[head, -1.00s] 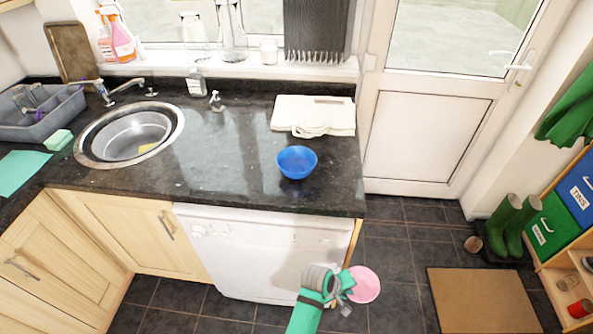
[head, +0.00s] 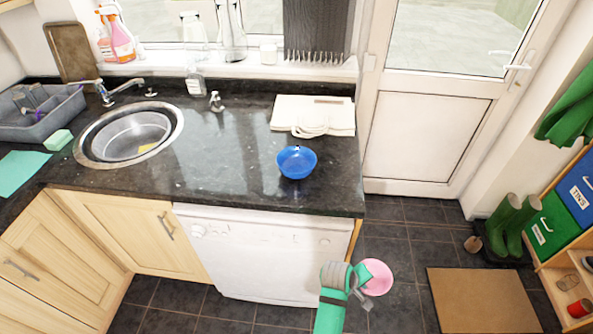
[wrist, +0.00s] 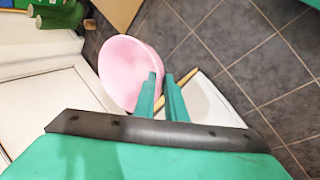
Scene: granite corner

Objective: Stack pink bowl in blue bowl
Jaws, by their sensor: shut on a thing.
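The blue bowl (head: 296,164) stands upright and looks empty near the front right of the dark counter. The pink bowl (head: 377,278) is in my gripper (head: 361,284), in front of the counter at its right end and seen against the floor tiles. In the wrist view my gripper (wrist: 162,84) is shut on the rim of the pink bowl (wrist: 126,68), with the bowl mostly left of the fingers. The blue bowl is not seen in the wrist view.
A white board with a folded cloth (head: 312,117) lies behind the blue bowl. A round sink (head: 131,136) with a tap is at the left. The counter between sink and bowl is clear. A white dishwasher (head: 262,258) stands below the counter's front edge.

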